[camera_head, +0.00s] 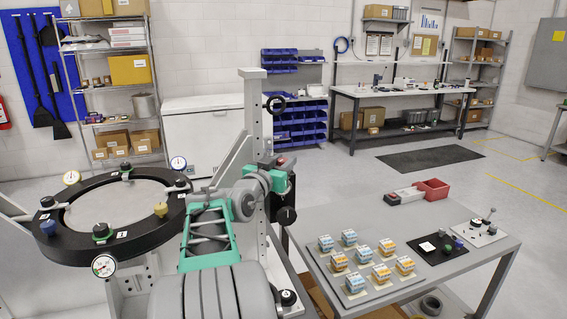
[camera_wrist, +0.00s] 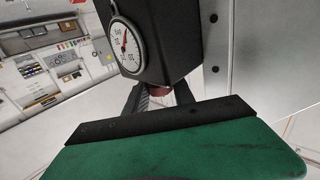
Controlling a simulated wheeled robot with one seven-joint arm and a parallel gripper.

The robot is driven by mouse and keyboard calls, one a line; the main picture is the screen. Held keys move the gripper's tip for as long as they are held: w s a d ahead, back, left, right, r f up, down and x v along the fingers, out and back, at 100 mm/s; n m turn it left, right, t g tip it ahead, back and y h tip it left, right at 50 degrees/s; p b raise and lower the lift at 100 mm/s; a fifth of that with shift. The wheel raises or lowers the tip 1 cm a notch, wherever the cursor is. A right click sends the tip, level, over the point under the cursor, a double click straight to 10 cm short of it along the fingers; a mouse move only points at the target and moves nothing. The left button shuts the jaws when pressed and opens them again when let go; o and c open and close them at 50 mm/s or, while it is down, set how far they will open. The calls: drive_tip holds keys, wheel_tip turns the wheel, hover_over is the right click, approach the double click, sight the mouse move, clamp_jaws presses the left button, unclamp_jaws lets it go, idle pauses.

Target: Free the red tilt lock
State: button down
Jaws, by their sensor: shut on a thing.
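The red tilt lock (camera_wrist: 158,91) shows as a small dark red knob under a black housing with a white dial (camera_wrist: 126,45) in the wrist view. My gripper (camera_wrist: 163,97) has its two dark fingers on either side of the knob and is shut on it. The fingers and the gripper's body hide part of the knob. In the head view my gripper (camera_head: 281,172) is at the upright grey post (camera_head: 253,110), with a bit of red beside it. The black mirror ring (camera_head: 75,235) lies roughly level at the left, with several knobs and dials around it.
Open floor lies behind the table.

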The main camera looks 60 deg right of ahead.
drive_tip(key=shift+s+f+n+t+b, duration=0.1)
drive_tip(key=shift+s+n+t+b, duration=0.05)
drive_tip(key=shift+n+t+b, duration=0.2)
drive_tip(key=n+t+b, duration=0.1)
drive_tip(key=t+b, duration=0.1)
drive_tip(key=t, duration=0.1)
drive_tip(key=shift+s+n, duration=0.1)
drive_tip(key=shift+n, duration=0.25)
drive_tip(key=n+t+b, duration=0.1)
drive_tip(key=n+t+y+b, duration=0.1)
drive_tip(key=t, duration=0.1)
drive_tip(key=shift+f+y+b, duration=0.15)
drive_tip(key=shift+y+b, duration=0.15)
drive_tip(key=n+t+y+b, duration=0.1)
drive_tip(key=n+t+b, duration=0.1)
drive_tip(key=t, duration=0.1)
drive_tip(key=shift+n+y, duration=0.3)
drive_tip(key=shift+w+t+y, duration=0.2)
drive_tip(key=shift+t+y, duration=0.1)
drive_tip(key=shift+t, duration=0.15)
drive_tip(key=shift+r+n, duration=0.25)
drive_tip(key=shift+n, duration=0.05)
drive_tip(key=c, duration=1.1)
unclamp_jaws()
drive_tip(key=shift+o, duration=0.2)
